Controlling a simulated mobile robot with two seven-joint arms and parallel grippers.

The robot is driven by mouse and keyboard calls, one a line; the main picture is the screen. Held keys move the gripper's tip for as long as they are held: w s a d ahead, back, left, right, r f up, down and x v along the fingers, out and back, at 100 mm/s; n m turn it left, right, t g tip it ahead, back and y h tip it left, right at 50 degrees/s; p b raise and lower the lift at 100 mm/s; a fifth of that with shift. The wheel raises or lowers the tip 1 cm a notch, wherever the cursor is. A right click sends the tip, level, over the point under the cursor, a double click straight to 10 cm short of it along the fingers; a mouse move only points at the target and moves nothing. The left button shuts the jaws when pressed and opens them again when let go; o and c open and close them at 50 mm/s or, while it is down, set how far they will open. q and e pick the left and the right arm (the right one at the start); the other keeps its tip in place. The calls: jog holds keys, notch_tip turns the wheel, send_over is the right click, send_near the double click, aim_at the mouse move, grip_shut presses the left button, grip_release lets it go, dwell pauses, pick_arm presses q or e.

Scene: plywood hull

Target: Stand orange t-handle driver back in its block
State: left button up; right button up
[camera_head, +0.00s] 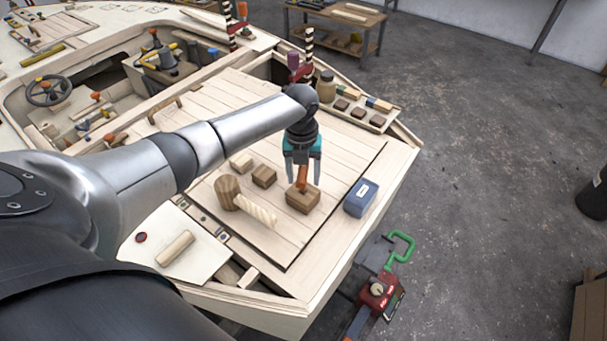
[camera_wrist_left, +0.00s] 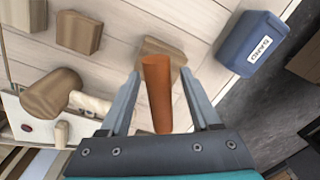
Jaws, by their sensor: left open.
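The orange t-handle driver (camera_head: 302,180) is upright at the top of a brown wooden block (camera_head: 303,203) on the plank deck. My left gripper (camera_head: 303,178) is above the block, pointing down, with its fingers on either side of the orange handle. In the left wrist view the handle (camera_wrist_left: 158,92) lies between the two open fingers (camera_wrist_left: 160,76), with visible gaps on both sides. The block (camera_wrist_left: 158,47) shows beyond it. The driver's lower end is hidden, so I cannot tell how deep it sits. My right gripper is out of view.
A blue box (camera_head: 361,198) stands just right of the block. A wooden mallet (camera_head: 240,198) and two smaller blocks (camera_head: 264,176) lie to the left. A tray of small pieces (camera_head: 358,107) is behind. The deck's right edge is close by.

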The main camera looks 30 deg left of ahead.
pick_arm(q)
notch_tip(320, 180, up, 15)
jog(key=p, duration=0.2)
jog(key=shift+a, duration=0.2)
dwell(0.4)
